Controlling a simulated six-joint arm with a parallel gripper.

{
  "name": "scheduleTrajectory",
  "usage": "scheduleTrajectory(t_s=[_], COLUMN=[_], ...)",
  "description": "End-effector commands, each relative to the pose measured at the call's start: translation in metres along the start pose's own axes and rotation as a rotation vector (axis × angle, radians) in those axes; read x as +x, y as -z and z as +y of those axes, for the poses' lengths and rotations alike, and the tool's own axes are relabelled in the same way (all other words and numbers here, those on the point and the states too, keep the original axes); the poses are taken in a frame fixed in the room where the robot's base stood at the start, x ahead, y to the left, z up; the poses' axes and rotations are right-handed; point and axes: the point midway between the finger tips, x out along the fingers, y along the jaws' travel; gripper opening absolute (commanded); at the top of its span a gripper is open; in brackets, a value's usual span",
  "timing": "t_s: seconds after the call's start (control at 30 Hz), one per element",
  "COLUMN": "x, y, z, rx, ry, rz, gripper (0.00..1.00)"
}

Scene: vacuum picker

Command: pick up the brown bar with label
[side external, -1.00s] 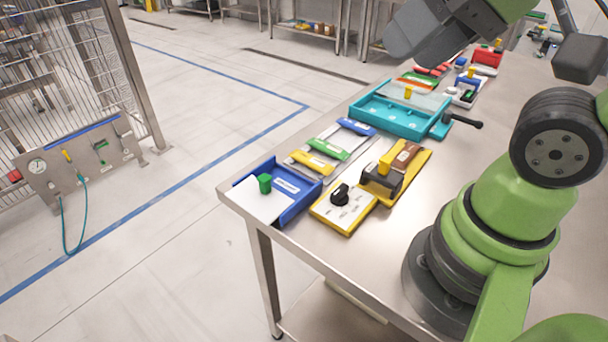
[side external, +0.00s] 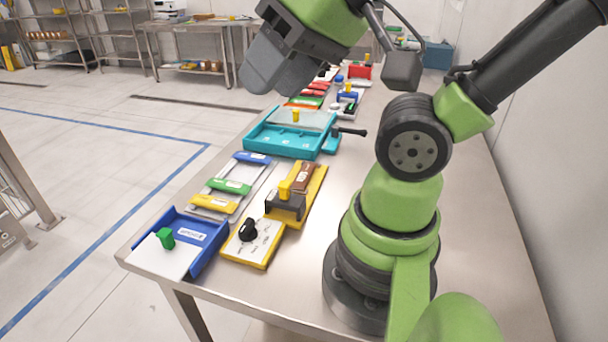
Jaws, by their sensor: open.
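The brown bar with a white label (side external: 302,178) lies on the far part of a yellow tray (side external: 318,184) in the middle of the table. A dark block with a yellow handle (side external: 285,190) stands on the same tray, just nearer than the bar. My gripper (side external: 268,82), dark grey at the end of my green arm, is above the far part of the table, well away from the bar. It is open and seems empty; its fingertips are not clearly distinct.
A white panel with a black knob (side external: 250,243) adjoins the yellow tray. A blue tray (side external: 208,232) with a green knob is at the near left corner. Blue, green and yellow bars (side external: 230,187) lie left of the bar. A teal tray (side external: 270,145) stands beyond.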

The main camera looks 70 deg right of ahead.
Motion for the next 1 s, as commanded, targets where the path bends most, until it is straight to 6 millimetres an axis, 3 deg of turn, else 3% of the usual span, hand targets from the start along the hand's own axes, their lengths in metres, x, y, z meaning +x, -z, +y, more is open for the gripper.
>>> scheduleTrajectory(t_s=[0.17,0.3,0.67,0.87,1.0], x=[0.000,0.000,0.005,0.032,0.058], y=[0.000,0.000,0.009,0.052,0.082], z=[0.000,0.000,0.004,0.036,0.080], rx=[0.000,0.000,0.042,0.265,0.466], ry=[0.000,0.000,-0.033,-0.194,-0.320], rz=[0.000,0.000,-0.010,-0.053,-0.088], gripper=[0.45,0.64,0.64,0.64,0.64])
